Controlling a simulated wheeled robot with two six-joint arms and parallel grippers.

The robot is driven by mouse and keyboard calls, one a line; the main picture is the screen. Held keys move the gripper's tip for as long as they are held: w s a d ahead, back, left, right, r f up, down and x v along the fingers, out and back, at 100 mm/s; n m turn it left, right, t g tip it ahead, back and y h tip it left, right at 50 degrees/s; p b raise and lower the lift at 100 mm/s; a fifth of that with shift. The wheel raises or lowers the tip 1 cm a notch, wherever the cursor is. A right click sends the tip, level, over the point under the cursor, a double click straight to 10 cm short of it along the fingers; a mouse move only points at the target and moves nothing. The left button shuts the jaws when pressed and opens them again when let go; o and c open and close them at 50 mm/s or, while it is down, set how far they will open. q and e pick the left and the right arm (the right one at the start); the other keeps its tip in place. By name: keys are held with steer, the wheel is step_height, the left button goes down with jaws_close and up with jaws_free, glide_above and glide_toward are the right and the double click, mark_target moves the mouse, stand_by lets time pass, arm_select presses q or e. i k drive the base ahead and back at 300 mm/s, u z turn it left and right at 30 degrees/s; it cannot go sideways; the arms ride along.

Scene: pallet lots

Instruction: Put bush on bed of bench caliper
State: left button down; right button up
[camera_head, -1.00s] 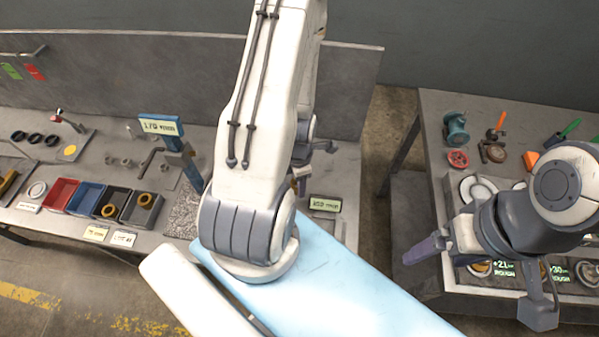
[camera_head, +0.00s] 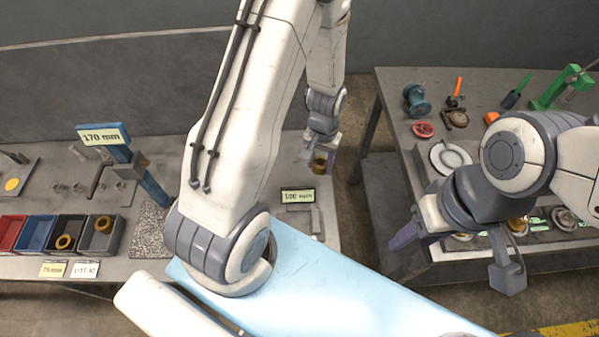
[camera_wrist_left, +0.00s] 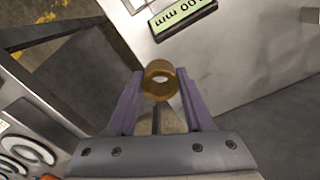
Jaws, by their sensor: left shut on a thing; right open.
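My left gripper (camera_head: 322,160) is shut on a brass-coloured bush (camera_head: 319,167), held above the right end of the left bench. In the left wrist view, the ring-shaped bush (camera_wrist_left: 159,82) sits between the purple fingertips of the left gripper (camera_wrist_left: 160,88), its hole visible. A grey metal fixture (camera_head: 300,217) with a "100 mm" sign (camera_head: 297,196) stands on the bench, nearer than the bush; it may be the bench caliper, and my left arm partly hides that area. My right gripper (camera_head: 405,238) is open and apart, in front of the right bench.
A blue post (camera_head: 150,185) bears a "170 mm" sign (camera_head: 103,135). The right bench (camera_head: 395,100) holds several parts, across a floor gap.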

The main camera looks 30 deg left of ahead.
mark_target(298, 223)
steer(key=k, duration=0.5)
steer(key=z, duration=1.5)
steer(key=k, duration=1.15)
steer(key=u, duration=1.2)
steer(key=i, duration=1.05)
steer(key=u, duration=0.25)
